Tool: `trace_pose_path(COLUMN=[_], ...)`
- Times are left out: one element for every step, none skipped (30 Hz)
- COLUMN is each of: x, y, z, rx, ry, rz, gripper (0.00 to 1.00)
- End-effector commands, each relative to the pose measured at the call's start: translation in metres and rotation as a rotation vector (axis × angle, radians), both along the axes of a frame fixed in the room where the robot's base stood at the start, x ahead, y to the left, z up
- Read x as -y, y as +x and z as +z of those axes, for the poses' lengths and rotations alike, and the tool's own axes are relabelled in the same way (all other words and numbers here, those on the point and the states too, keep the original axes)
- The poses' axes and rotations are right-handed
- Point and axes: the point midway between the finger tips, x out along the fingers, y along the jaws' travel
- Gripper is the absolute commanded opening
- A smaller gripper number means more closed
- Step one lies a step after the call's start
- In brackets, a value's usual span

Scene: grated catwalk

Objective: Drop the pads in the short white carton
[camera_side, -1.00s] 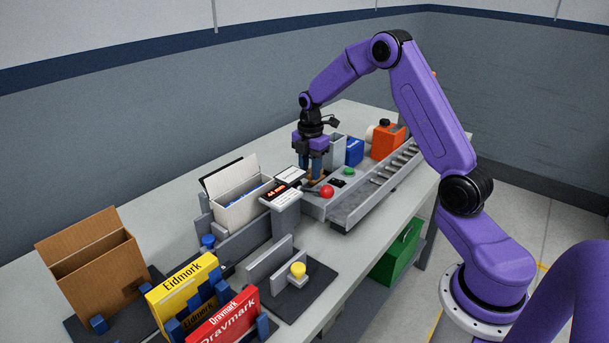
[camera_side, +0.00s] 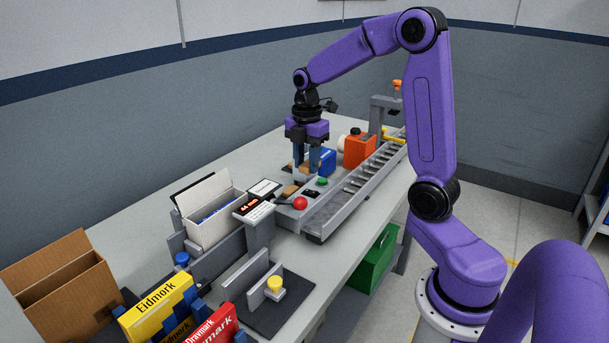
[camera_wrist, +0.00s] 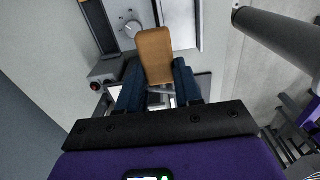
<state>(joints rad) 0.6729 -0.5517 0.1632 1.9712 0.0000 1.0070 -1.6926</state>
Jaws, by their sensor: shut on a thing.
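A tan, block-like piece (camera_wrist: 155,55) lies between the two blue fingers of my gripper (camera_wrist: 158,88) in the wrist view. My gripper (camera_side: 314,172) is shut on it, beyond the green button in the side view, where the fingers hide much of the piece. Another tan piece (camera_side: 290,191) shows at the grey machine beside the red knob. The white carton (camera_side: 212,222) stands open to the left of my gripper, its flap up and blue contents showing inside. My gripper is well apart from this carton.
A grey unit with a lit display (camera_side: 254,207) and a red knob (camera_side: 300,203) stand between carton and gripper. A blue box (camera_side: 327,161), orange container (camera_side: 359,150) and roller track (camera_side: 350,195) are close to the gripper. A brown carton (camera_side: 65,290) stands front left.

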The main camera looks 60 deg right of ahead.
Motion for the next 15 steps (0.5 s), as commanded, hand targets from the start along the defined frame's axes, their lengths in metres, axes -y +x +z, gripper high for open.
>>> trace_pose_path(x=[0.000, 0.000, 0.000, 0.000, 0.000, 0.000, 0.000, 0.000, 0.000, 0.000, -0.005, -0.012, -0.017, -0.022, -0.028], y=[0.002, 0.002, 0.001, 0.001, 0.001, 0.001, 0.001, 0.001, 0.001, 0.001, 0.005, 0.011, 0.015, 0.019, 0.025], z=[0.014, 0.022, 0.032, 0.038, 0.044, 0.053, 0.058, 0.063, 0.070, 0.076, 0.075, 0.074, 0.074, 0.074, 0.075], rx=[0.009, 0.009, 0.008, 0.007, 0.007, 0.006, 0.005, 0.005, 0.005, 0.005, 0.001, -0.001, -0.001, -0.001, -0.001], ry=[-0.001, -0.001, -0.001, -0.001, -0.001, -0.001, -0.001, -0.001, -0.001, -0.001, 0.000, 0.000, 0.000, 0.000, 0.000], rz=[0.000, -0.001, -0.001, 0.000, 0.001, 0.001, 0.001, 0.000, 0.000, 0.000, 0.004, 0.005, 0.006, 0.006, 0.005], gripper=[0.07, 0.07, 0.07, 0.07, 0.07, 0.07, 0.07, 0.07, 0.07, 0.07, 0.07, 0.07, 0.07, 0.07, 0.07])
